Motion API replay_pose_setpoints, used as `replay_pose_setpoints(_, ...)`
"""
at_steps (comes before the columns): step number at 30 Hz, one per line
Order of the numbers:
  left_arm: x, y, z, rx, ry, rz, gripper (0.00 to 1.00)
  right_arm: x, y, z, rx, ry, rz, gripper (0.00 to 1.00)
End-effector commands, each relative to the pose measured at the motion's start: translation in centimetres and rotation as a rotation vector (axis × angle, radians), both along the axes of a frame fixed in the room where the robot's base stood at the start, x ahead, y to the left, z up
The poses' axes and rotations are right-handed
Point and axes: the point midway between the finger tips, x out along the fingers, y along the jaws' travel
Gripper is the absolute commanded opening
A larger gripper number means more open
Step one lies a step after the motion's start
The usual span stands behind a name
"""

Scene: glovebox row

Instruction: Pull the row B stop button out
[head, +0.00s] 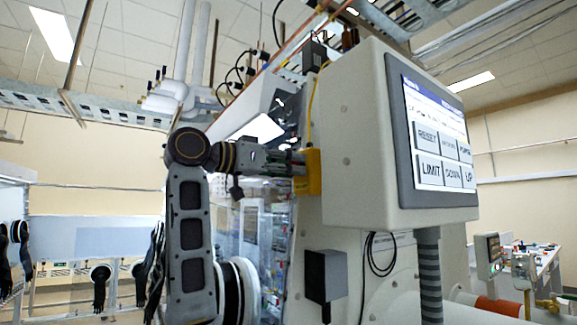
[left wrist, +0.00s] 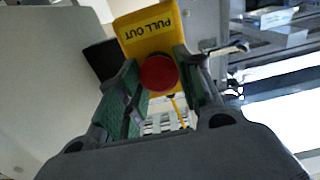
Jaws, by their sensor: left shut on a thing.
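The stop button is a red round knob (left wrist: 158,74) on a yellow box marked "PULL OUT" (left wrist: 150,32) in the left wrist view. In the head view the yellow box (head: 313,172) sits at the left side of the large control panel housing, and the red knob is hidden there. My left gripper (left wrist: 160,82) reaches the box, with a finger on each side of the red knob, shut on it. In the head view the left gripper (head: 292,165) points right at the box. Whether the knob is in or out cannot be told. My right gripper is not in view.
The control panel (head: 352,140) with a touch screen (head: 438,135) stands close to the right of the left gripper. A dark box (head: 325,275) and a looped black cable (head: 381,254) are below. Glovebox gloves (head: 100,285) hang at the left.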

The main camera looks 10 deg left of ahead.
Motion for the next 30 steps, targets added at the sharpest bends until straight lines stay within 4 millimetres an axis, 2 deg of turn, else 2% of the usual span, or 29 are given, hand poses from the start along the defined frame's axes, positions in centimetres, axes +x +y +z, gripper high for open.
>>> replay_pose_setpoints(1,0.0,0.0,0.0,0.000,0.000,0.000,0.11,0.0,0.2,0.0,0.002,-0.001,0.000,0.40)
replay_pose_setpoints(4,0.0,0.0,0.0,-0.001,-0.001,0.000,0.00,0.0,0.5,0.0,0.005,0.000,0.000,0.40)
replay_pose_setpoints(18,-1.2,1.2,0.0,0.000,-0.003,0.002,0.00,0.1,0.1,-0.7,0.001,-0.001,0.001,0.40)
replay_pose_setpoints(28,-1.4,1.3,0.0,0.001,-0.001,0.000,0.00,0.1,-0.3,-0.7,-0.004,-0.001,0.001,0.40)
replay_pose_setpoints(29,-1.4,1.3,0.0,0.001,-0.001,0.000,0.38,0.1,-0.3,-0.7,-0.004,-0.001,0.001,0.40)
replay_pose_setpoints(30,-1.3,1.4,0.0,0.000,-0.001,0.000,0.43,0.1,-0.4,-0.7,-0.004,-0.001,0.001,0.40)
